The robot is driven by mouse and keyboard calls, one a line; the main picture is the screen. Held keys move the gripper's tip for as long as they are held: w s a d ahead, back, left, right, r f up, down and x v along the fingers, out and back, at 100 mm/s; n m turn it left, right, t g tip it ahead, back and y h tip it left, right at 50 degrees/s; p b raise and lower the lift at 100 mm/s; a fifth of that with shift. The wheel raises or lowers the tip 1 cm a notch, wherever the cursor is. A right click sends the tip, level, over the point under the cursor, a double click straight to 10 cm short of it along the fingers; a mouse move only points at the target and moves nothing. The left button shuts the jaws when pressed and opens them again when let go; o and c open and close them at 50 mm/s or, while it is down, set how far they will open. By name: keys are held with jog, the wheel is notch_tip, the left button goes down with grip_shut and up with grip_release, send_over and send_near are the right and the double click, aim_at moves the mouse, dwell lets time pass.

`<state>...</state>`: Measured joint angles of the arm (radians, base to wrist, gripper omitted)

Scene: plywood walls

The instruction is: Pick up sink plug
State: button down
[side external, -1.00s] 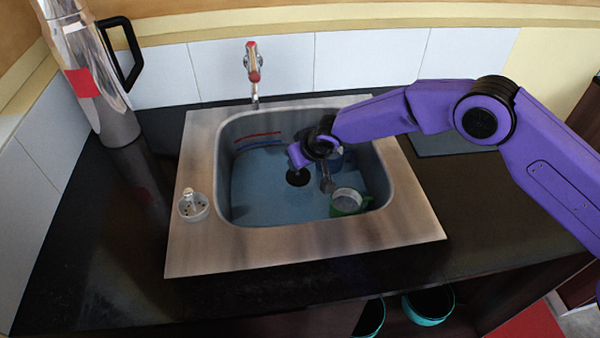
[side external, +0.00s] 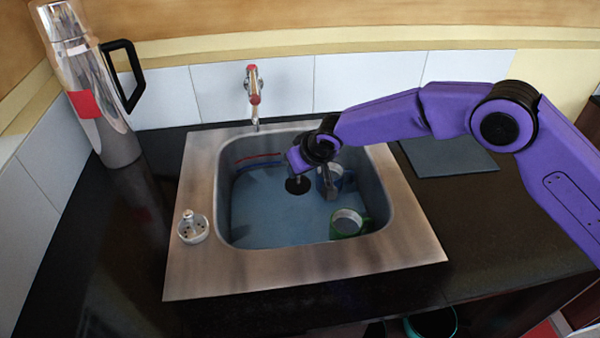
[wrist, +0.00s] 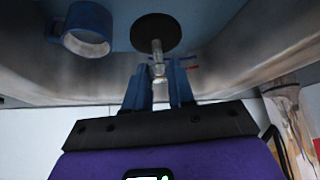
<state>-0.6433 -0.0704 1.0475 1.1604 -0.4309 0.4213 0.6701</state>
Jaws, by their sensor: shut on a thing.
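The sink plug (wrist: 155,33) is a black disc with a metal stem and a small knob. In the wrist view the stem's end lies between the blue fingers of my gripper (wrist: 160,88), which is shut on it. In the side view the black disc (side external: 297,185) shows inside the sink (side external: 290,265), just below my gripper (side external: 297,168). It appears raised off the sink floor, but the gap is hard to judge. The drain beneath is hidden.
A blue mug (wrist: 84,28) stands close to the plug in the sink; a green mug (side external: 347,224) stands nearer the front. A metal strainer (side external: 193,228) sits on the left rim. The tap (side external: 254,85) is behind. A steel flask (side external: 90,90) stands left.

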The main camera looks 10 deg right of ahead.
jog(key=shift+r, duration=0.65)
jog(key=shift+r, duration=2)
jog(key=shift+r, duration=1.65)
